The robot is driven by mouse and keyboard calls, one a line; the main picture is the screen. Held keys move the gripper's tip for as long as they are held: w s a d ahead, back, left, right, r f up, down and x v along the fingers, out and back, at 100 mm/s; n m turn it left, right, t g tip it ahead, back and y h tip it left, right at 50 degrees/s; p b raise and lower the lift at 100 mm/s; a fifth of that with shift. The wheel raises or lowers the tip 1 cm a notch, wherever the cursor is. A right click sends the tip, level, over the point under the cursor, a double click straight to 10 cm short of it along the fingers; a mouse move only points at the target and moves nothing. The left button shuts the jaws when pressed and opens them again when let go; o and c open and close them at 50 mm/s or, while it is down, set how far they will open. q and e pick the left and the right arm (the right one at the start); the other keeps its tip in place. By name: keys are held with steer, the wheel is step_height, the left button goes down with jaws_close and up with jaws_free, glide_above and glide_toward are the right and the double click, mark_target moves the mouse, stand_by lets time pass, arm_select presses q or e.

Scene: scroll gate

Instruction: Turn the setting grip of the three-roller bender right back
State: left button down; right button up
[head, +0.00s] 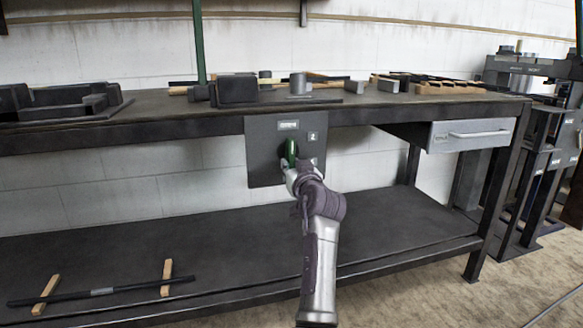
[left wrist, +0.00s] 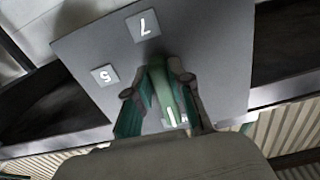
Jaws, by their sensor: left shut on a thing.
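A dark square panel (head: 265,172) hangs below the front edge of the workbench. It carries a green setting grip (head: 291,149) and small pale labels with figures. My left gripper (head: 291,164) reaches the panel from the front and is shut on the grip. In the left wrist view the green grip (left wrist: 160,88) stands between the two fingers of my left gripper (left wrist: 160,102). Two labels (left wrist: 143,25) (left wrist: 105,75) show on the panel (left wrist: 222,42) beyond it. The grip's base is partly hidden by the fingers. My right gripper is not in view.
The workbench top (head: 150,103) holds dark blocks, a grey cylinder (head: 298,83) and several bars. A drawer (head: 470,134) is right of the panel. A lower shelf (head: 230,235) runs beneath, with a dark rod (head: 75,296) on two wooden strips.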

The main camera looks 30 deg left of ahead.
mark_target(288, 125)
arm_select(q)
steer(key=shift+f, duration=0.2)
steer(key=c, duration=1)
jaws_free()
steer(key=shift+c, duration=0.2)
steer(key=shift+r, duration=0.1)
steer(key=shift+r, duration=0.15)
step_height(288, 125, up, 10)
steer(key=shift+f, duration=0.15)
